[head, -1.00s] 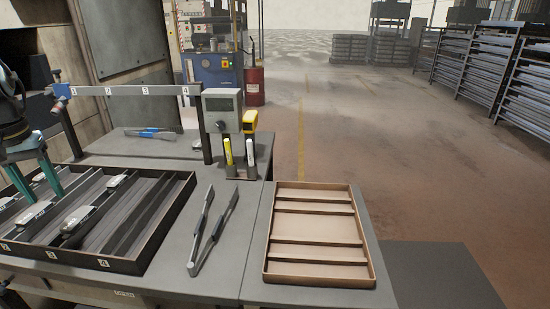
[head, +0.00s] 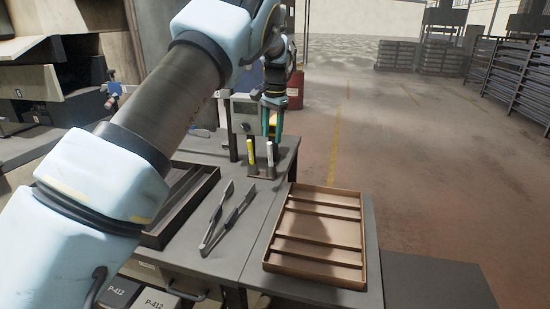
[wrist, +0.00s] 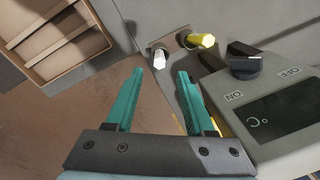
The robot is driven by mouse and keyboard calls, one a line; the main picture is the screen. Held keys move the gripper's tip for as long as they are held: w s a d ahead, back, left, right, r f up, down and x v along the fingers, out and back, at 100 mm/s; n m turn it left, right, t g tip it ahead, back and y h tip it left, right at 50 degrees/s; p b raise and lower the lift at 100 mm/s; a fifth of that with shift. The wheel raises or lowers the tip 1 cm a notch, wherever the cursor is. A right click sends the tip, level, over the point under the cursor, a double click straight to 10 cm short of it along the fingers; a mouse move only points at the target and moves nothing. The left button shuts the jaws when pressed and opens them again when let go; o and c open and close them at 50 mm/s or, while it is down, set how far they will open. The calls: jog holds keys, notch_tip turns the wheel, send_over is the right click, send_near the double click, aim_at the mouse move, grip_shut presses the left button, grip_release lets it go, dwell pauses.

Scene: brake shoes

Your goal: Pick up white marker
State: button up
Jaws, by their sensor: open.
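The white marker (head: 270,155) stands upright in a small holder (head: 262,174) at the back edge of the bench, just right of the yellow marker (head: 251,155). In the wrist view the white marker (wrist: 159,58) shows ahead of the fingertips, nearer the left finger, with the yellow marker (wrist: 201,40) beyond the right finger. My gripper (head: 273,126) is above the markers in the head view. In the wrist view its teal fingers (wrist: 161,73) are apart with nothing between them.
A grey control box (wrist: 285,112) with a black knob stands close to the right finger. My arm covers much of the dark tray (head: 177,221) at left.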

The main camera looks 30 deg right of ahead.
jog(key=p, duration=0.3)
send_over(271, 167)
jog(key=shift+f, duration=3.75)
grip_shut()
